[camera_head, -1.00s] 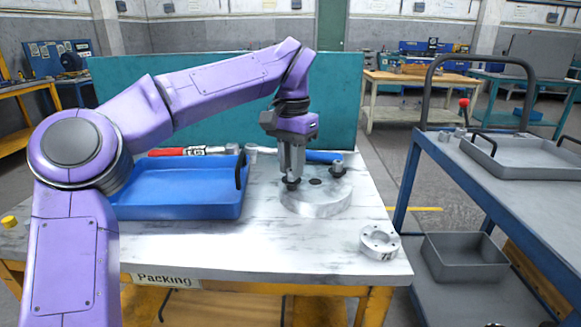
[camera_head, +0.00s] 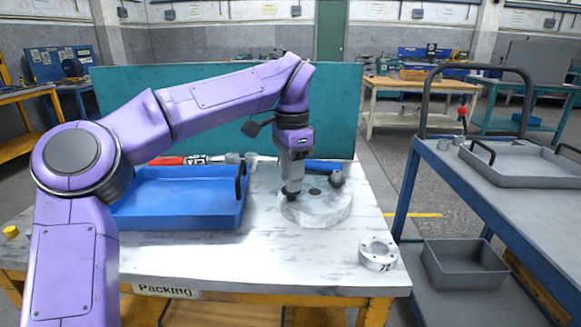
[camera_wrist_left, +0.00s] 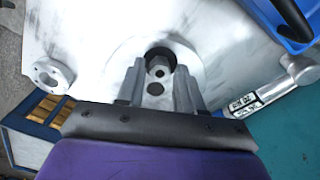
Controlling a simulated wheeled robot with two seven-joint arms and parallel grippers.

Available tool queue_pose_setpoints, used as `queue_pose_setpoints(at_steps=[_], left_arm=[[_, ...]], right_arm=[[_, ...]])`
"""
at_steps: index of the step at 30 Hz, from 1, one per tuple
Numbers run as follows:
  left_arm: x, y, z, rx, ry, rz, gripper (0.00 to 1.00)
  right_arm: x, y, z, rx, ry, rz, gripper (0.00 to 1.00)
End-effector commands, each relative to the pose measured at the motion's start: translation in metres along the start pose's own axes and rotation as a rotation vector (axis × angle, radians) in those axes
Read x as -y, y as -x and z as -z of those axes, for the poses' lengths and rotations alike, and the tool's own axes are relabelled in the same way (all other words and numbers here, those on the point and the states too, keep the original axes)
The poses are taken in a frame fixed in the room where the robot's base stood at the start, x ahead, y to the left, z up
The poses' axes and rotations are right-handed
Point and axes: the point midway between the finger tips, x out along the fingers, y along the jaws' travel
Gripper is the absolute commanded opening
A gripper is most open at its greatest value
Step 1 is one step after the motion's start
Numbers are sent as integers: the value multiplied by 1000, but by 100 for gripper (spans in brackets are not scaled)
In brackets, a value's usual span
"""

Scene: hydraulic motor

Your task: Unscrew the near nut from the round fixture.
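The round fixture (camera_head: 318,212) is a pale disc on the white table, with a dark centre hole. My left gripper (camera_head: 291,194) points down at its left side, over the near nut, which the fingers hide in the head view. In the left wrist view the grey hexagonal near nut (camera_wrist_left: 160,70) stands between the two fingers of my left gripper (camera_wrist_left: 160,76). The fingers are apart, one on each side of it, with what look like narrow gaps. Another nut (camera_head: 337,179) stands on the fixture's right side. My right gripper is not in view.
A blue tray (camera_head: 178,222) lies left of the fixture. A loose metal ring (camera_head: 379,253) sits at the table's front right. Tools with red and blue handles lie behind. A blue cart (camera_head: 490,200) stands on the right. The table's front middle is clear.

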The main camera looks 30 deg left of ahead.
Motion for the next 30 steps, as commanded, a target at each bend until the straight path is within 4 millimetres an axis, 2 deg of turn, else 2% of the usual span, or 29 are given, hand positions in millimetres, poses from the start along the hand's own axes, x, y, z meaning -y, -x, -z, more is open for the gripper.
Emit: queue_pose_setpoints(at_steps=[1, 3, 7, 16, 30], left_arm=[[0, 7, 0, 1, -109, -5, 36], [0, 6, 0, 1, -258, -3, 36], [0, 2, 0, 1, -389, -1, 36], [0, -2, 0, 0, -392, 0, 36], [0, 1, 0, 0, -390, -1, 36]], right_arm=[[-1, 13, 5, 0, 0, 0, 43], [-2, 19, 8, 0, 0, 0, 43], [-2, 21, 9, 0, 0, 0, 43], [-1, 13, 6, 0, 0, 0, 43], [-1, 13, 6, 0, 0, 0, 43]])
